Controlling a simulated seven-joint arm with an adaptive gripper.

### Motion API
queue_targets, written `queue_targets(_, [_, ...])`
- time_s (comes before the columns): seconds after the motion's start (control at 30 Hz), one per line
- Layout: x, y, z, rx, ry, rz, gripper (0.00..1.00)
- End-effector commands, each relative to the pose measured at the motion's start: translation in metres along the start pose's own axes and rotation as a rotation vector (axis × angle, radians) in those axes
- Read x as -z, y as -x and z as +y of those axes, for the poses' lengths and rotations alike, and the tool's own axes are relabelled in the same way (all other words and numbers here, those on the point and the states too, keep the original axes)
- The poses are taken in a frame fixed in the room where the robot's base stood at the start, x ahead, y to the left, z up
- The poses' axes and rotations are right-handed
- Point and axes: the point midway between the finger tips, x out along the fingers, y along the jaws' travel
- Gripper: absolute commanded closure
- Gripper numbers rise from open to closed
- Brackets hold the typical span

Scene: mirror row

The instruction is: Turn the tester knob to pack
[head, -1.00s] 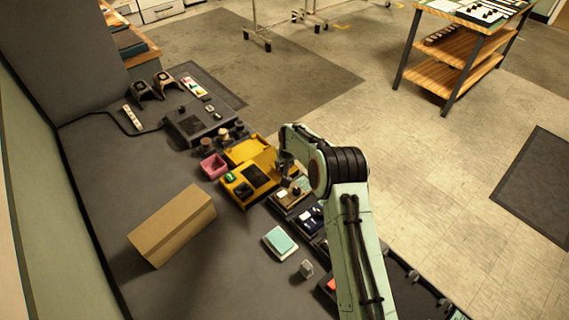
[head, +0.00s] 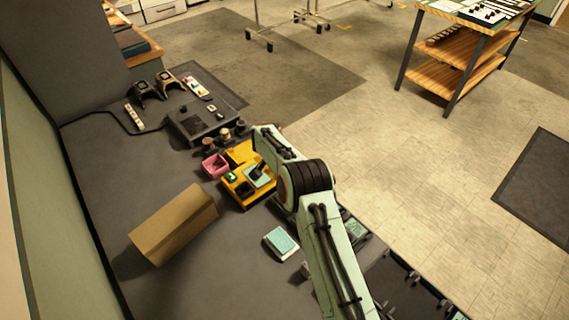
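I cannot tell for sure which part is the tester knob. A grey box (head: 202,124) with a cable and small dark parts on top stands at the back of the bench. A yellow unit (head: 240,195) stands in front of it, with a raised yellow panel behind and small dark and green parts on its left side. A pale mint-faced device (head: 256,179) shows at the unit's dark recess. My gripper (head: 258,169) is small and partly hidden by my arm, over the yellow unit near this device. Its fingers are too unclear to show open or shut.
A pink bin (head: 215,166) and small round pots stand left of the yellow unit. A cardboard box (head: 173,225) lies at front left. A mint-topped white item (head: 281,243) lies nearer me. Two dark stands (head: 144,91) are at the back.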

Motion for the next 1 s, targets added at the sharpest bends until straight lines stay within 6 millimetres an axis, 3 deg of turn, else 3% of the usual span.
queue_targets(0.5, [0.0002,-0.0013,0.0000,-0.008,-0.021,0.002,1.00])
queue_targets(0.53, [0.0002,-0.0013,0.0000,-0.008,-0.021,0.002,0.70])
queue_targets(0.6, [0.0003,-0.0012,0.0000,-0.008,-0.021,0.002,0.48])
queue_targets(1.0, [0.0005,0.0061,-0.0005,-0.008,-0.021,0.001,0.47])
